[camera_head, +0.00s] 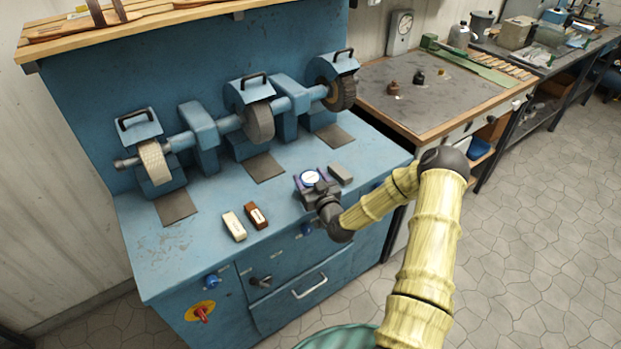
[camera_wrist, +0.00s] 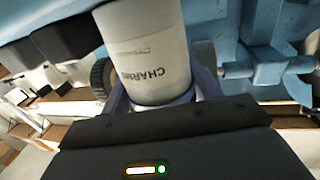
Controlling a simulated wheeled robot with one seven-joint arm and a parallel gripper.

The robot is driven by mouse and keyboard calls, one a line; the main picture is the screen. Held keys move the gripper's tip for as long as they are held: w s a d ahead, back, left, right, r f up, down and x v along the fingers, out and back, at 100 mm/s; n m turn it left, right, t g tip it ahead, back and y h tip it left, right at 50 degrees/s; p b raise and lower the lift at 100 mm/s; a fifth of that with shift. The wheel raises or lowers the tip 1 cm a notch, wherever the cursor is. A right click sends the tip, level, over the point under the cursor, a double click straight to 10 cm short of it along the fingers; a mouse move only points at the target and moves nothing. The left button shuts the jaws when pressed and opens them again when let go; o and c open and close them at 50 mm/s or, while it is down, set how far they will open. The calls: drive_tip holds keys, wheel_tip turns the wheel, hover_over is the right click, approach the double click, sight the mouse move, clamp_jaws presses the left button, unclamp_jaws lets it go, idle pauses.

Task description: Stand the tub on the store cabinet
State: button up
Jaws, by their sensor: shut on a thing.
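The tub (camera_wrist: 150,62) is a white cylinder with dark lettering starting "CHARM"; in the head view only its pale round top (camera_head: 310,177) shows. My gripper (camera_head: 311,184) is shut on it, with a purple finger on each side in the wrist view. The tub is over the front part of the blue grinding machine's top (camera_head: 185,240); I cannot tell whether it touches that surface. My gripper hides its lower part in the head view. I cannot tell which piece of furniture, if any in view, is the store cabinet.
A grey block (camera_head: 340,173) lies close right of my gripper; a cream block (camera_head: 234,226) and a brown block (camera_head: 256,216) lie to its left. Grinding wheels (camera_head: 258,122) stand behind. A grey-topped bench (camera_head: 440,100) with small jars stands to the right, with open tiled floor (camera_head: 540,230) in front.

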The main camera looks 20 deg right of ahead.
drive_tip(key=o, duration=1.1)
drive_tip(key=shift+f, duration=0.1)
drive_tip(key=shift+r, duration=0.25)
drive_tip(key=shift+s+f, duration=0.15)
drive_tip(key=shift+s, duration=0.2)
drive_tip(key=s+b, duration=0.1)
drive_tip(key=s, duration=0.2)
drive_tip(key=s+d+b, duration=0.1)
drive_tip(key=s, duration=0.7)
drive_tip(key=shift+s+d+b, duration=0.15)
drive_tip(key=shift+d+b, duration=0.05)
drive_tip(key=shift+b, duration=0.2)
